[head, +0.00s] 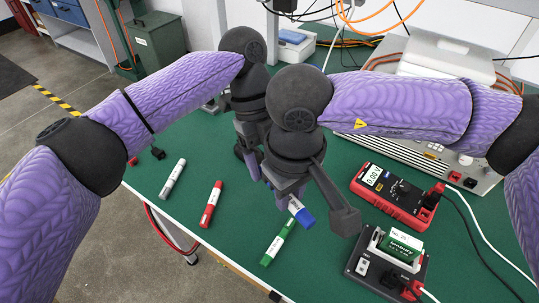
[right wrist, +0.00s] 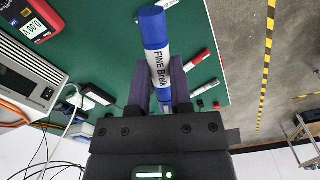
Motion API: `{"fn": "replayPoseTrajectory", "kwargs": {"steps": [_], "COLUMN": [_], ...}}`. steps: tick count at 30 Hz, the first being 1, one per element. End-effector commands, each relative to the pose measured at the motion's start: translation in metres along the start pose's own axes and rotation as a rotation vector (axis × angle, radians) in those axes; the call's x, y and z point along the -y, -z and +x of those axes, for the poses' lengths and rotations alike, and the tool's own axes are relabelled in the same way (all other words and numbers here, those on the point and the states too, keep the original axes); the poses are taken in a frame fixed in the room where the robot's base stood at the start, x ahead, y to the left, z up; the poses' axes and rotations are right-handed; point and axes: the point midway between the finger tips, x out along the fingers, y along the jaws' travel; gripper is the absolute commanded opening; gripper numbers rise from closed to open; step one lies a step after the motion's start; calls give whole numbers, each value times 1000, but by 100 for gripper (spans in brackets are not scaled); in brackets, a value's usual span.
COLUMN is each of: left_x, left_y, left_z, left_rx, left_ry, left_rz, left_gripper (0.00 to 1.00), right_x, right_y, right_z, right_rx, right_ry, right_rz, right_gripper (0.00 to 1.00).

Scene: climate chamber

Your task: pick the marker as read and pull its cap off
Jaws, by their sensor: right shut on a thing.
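My right gripper (head: 290,196) is shut on a blue marker (head: 302,212) and holds it above the green table. In the right wrist view the blue marker (right wrist: 157,50) stands between the fingers, its white label reading "FINE Breik" and its blue end pointing away from the gripper. My left gripper (head: 247,150) is just behind the right one and partly hidden by it; its fingers do not show clearly. A green marker (head: 278,243), a red marker (head: 211,204) and a grey-white marker (head: 173,179) lie on the table.
A red multimeter (head: 394,195) lies to the right. A black holder (head: 361,265) with a green block stands at the front right, with red plugs and cables. A grey vented instrument (head: 405,160) stands behind. The table's left edge (head: 180,232) runs close to the loose markers.

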Motion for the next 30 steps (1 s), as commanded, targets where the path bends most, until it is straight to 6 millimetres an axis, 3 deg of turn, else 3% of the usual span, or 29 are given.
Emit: {"fn": "replayPoseTrajectory", "kwargs": {"steps": [6, 8, 15, 17, 30], "left_x": [0, 0, 0, 1, 1], "left_y": [0, 0, 0, 0, 0], "left_z": [1, 1, 0, 0, 0], "left_rx": [0, 0, 0, 0, 0], "left_ry": [1, 1, 3, 3, 4], "left_rz": [-1, -1, 0, 0, 1], "left_gripper": [71, 60, 10, 0, 0], "right_x": [0, 0, 1, 1, 2], "right_y": [0, 0, 0, 0, 0], "right_z": [0, 0, 0, 0, 0], "right_rx": [0, 0, -1, -1, -3], "right_ry": [0, 0, 2, 2, 5], "right_rz": [0, 0, -2, -3, -7], "right_gripper": [0, 0, 0, 0, 0]}}
